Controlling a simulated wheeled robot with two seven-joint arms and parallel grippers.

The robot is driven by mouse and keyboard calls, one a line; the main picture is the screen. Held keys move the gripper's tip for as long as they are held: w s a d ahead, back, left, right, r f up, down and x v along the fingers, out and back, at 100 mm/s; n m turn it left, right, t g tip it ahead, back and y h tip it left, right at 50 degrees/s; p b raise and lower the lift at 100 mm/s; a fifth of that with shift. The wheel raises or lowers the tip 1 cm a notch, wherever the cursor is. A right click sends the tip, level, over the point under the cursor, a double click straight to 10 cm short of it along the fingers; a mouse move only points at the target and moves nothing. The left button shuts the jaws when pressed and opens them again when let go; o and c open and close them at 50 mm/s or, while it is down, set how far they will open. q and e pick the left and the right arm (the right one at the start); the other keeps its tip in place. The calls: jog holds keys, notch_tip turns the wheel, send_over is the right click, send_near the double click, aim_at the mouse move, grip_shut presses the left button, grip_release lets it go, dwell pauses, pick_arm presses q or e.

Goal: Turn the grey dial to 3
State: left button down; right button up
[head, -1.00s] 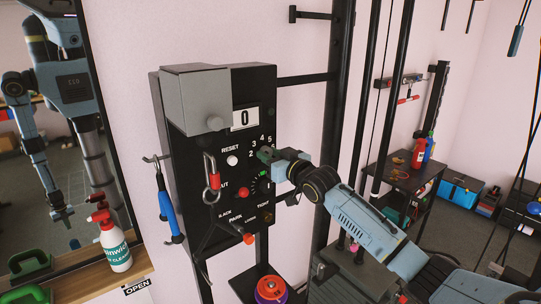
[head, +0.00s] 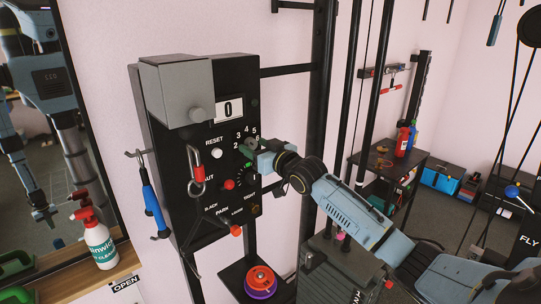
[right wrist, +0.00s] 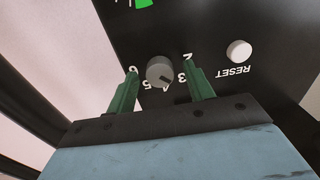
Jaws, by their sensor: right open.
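The grey dial (right wrist: 160,71) is a small round knob on a black panel, with the white numbers 2 to 6 around it. A dark mark shows on its face. In the right wrist view it appears between the two green fingers of my right gripper (right wrist: 163,90), with a gap on each side. In the head view my right gripper (head: 250,153) is at the panel's right side and hides the dial. The display (head: 229,109) above it reads 0. My left gripper is not directly in view.
A spray bottle (head: 100,243) stands on a wooden shelf below a mirror.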

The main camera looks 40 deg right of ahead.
jog(key=s+d+b, duration=0.1)
jog(key=s+b, duration=0.1)
jog(key=s, duration=1)
jog(key=shift+s, duration=0.4)
